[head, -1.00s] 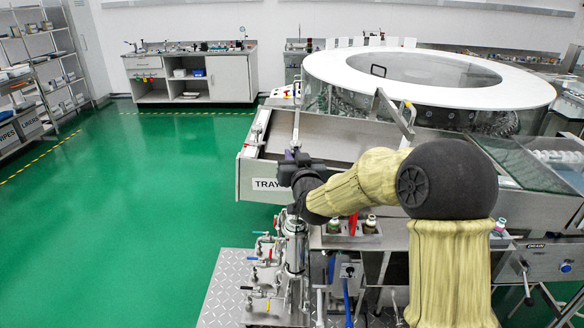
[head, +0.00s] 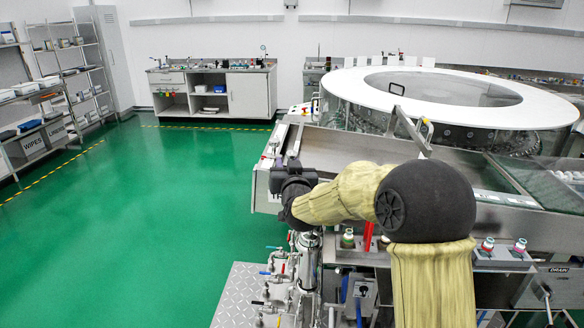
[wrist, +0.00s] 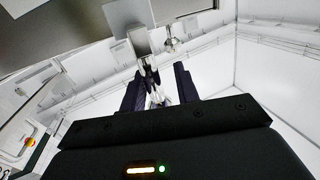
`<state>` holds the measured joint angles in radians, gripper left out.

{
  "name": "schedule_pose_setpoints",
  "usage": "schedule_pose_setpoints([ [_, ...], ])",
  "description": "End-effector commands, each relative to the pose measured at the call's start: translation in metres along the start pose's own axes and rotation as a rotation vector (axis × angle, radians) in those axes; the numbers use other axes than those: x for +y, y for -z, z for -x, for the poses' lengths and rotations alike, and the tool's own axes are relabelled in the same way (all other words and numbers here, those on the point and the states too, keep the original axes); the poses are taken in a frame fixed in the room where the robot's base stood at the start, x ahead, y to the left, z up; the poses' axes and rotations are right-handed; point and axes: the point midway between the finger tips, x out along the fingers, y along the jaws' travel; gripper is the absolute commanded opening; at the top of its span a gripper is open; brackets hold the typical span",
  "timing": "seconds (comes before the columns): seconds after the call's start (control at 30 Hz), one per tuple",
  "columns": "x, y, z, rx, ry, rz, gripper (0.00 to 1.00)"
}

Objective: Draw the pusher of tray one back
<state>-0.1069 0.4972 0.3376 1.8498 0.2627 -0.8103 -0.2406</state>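My gripper (head: 296,160) is at the left end of the long metal tray (head: 340,150), its dark wrist just outside the tray's near left corner. In the wrist view my two dark fingers (wrist: 158,90) stand apart with a shiny metal piece (wrist: 155,92) between them. Whether they press on it is not clear. A thin upright metal rod (head: 297,142) shows just above my wrist. My forearm hides part of the tray.
A round washer (head: 440,85) with a white ring top stands behind the tray. Pipes and valves (head: 280,285) rise below my wrist. Small bottles (head: 347,239) stand at the tray's near side. The green floor (head: 160,210) to the left is clear.

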Motion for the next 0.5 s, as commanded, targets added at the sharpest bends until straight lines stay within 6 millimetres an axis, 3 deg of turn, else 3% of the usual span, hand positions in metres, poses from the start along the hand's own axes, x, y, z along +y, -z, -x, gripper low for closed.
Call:
schedule_pose_setpoints([
  [0.33,0.002,-0.004,0.002,-0.007,-0.004,0.001,0.34],
  [0.5,0.003,-0.004,0.015,-0.006,-0.005,0.002,0.34],
])
